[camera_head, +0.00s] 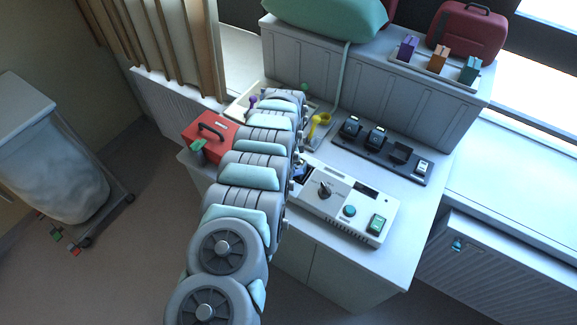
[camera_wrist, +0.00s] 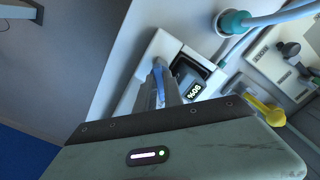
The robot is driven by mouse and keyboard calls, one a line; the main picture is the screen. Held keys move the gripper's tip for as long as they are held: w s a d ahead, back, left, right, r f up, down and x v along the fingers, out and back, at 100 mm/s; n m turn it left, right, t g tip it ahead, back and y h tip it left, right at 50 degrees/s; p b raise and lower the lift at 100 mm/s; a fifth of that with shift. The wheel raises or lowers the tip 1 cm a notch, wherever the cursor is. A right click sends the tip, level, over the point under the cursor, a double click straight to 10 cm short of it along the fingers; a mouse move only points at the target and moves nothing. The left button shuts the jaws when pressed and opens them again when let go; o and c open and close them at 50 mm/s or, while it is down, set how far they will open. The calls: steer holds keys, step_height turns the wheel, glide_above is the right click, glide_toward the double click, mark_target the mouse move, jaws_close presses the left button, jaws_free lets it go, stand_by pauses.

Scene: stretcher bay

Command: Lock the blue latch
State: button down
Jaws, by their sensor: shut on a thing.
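A blue latch (camera_wrist: 159,78) shows as a narrow blue strip in the wrist view, at the edge of a white housing. My gripper (camera_wrist: 166,84) reaches to it, with its grey fingers shut on it. The fingers hide much of the latch, so its exact position is hard to tell. Beside the fingers a dark module with a lit number display (camera_wrist: 194,88) sits in a recess of the housing. In the head view my arm covers my gripper and most of that spot, at the left end of the white control box (camera_head: 345,203).
The control box carries a black knob, a teal button and a green switch. A red case (camera_head: 212,135) stands left of my arm. A dark charger strip (camera_head: 380,150) lies behind the box. Yellow (camera_wrist: 263,108) and teal-collared (camera_wrist: 232,22) fittings are close to my gripper's right.

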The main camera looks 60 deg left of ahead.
steer(key=n+b, duration=0.2)
steer(key=n, duration=0.3)
steer(key=shift+f, duration=0.1)
steer(key=shift+n+b, duration=1)
steer(key=shift+n, duration=1)
steer(key=c, duration=1.5)
jaws_free()
steer(key=shift+o, duration=0.2)
step_height(320, 180, up, 11)
steer(key=b, duration=0.1)
steer(key=shift+b, duration=0.35)
